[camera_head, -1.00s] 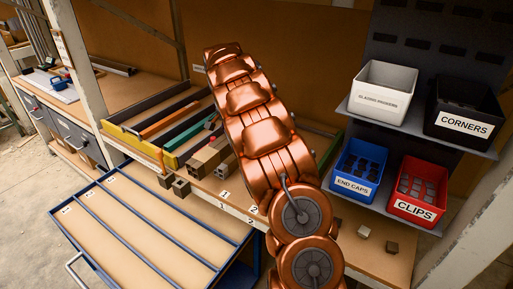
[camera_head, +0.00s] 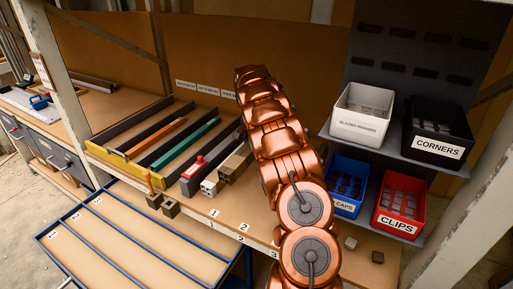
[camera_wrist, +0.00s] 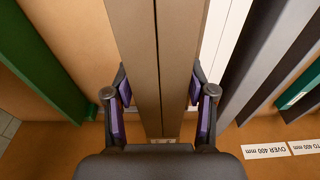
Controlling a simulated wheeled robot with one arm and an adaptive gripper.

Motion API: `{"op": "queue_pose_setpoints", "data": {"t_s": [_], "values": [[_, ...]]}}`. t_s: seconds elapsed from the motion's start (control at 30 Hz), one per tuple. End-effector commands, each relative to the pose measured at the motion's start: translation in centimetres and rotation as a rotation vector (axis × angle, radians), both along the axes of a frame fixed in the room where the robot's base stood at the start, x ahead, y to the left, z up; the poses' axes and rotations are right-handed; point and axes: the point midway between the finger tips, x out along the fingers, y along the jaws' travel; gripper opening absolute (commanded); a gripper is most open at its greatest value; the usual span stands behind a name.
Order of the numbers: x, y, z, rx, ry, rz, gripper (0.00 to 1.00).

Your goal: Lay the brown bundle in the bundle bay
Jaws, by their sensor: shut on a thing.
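The brown bundle (camera_wrist: 158,70) is a pair of long brown bars lying side by side, running up the middle of the wrist view. My gripper (camera_wrist: 160,100) is shut on it, with a purple-padded finger on each side. In the head view the front end of the bundle (camera_head: 236,160) shows left of my arm, over the bench to the right of a white bundle (camera_head: 211,183); my arm hides the gripper there. I cannot read which bay is the bundle bay. A bare wooden strip (camera_wrist: 85,40) lies between the bundle and a green wall (camera_wrist: 42,65) in the wrist view.
Grey dividers (camera_wrist: 255,65) and the white bars (camera_wrist: 226,40) stand close to the bundle's right. Orange (camera_head: 160,138) and green (camera_head: 187,142) bars lie in bays farther left. Bins, including a red one (camera_head: 400,207), stand at right. A blue-framed drawer (camera_head: 130,245) juts out in front.

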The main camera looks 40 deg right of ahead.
Motion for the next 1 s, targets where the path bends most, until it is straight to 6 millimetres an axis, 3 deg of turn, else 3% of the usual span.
{"op": "queue_pose_setpoints", "data": {"t_s": [0.27,0.6,1.0], "values": [[-0.2,-1.0,-0.2,-0.002,-0.003,-0.001,0.0],[-0.2,-1.0,-3.2,-0.004,-0.004,0.0,0.0],[-0.1,-1.0,-3.8,-0.003,-0.005,0.001,0.0]]}}
